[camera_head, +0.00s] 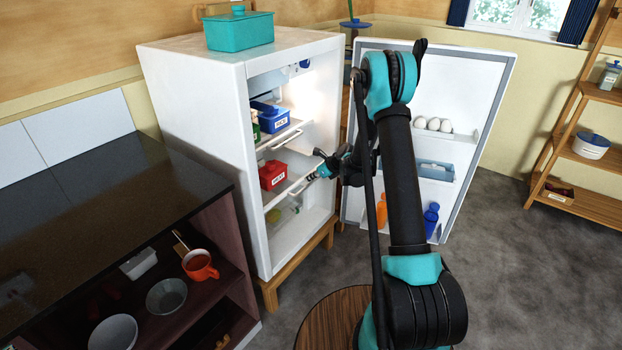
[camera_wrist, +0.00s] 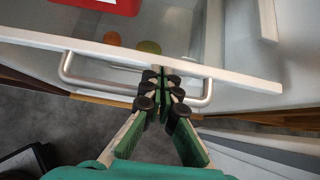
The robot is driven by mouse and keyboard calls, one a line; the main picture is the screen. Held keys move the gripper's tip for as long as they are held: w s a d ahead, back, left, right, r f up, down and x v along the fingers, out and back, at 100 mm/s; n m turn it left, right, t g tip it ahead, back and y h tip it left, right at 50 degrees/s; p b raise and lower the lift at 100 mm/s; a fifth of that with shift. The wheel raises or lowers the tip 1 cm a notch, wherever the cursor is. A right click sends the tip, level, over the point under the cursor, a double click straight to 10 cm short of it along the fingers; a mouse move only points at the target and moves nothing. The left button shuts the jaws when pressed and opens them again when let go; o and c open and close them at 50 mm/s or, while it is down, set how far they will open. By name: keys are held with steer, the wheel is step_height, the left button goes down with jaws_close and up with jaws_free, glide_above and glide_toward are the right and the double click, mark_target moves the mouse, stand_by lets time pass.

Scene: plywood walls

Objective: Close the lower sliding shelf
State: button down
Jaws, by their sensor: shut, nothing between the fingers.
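The fridge (camera_head: 190,130) stands with its door open. Its lower sliding shelf (camera_head: 288,197) carries a red box (camera_head: 272,175) and has a metal handle on its front. In the wrist view the white front edge of the lower shelf (camera_wrist: 235,75) crosses the picture, with the looped handle (camera_wrist: 66,68) below it. My gripper (camera_head: 318,172) is at the front of this shelf; in the wrist view my gripper (camera_wrist: 162,72) is shut and empty, its fingertips at the shelf edge within the handle's span. Whether they touch the edge is unclear.
The upper shelf (camera_head: 285,138) above holds a blue box (camera_head: 272,118). The open fridge door (camera_head: 455,85) stands to the right, behind my arm, with eggs and bottles in it. A dark counter (camera_head: 110,190) is at the left. Grey floor is free at the right.

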mark_target(292, 172)
steer(key=w+a, duration=0.4)
steer(key=a, duration=0.1)
steer(key=w+a, duration=0.2)
steer(key=a, duration=0.1)
steer(key=shift+w, duration=0.1)
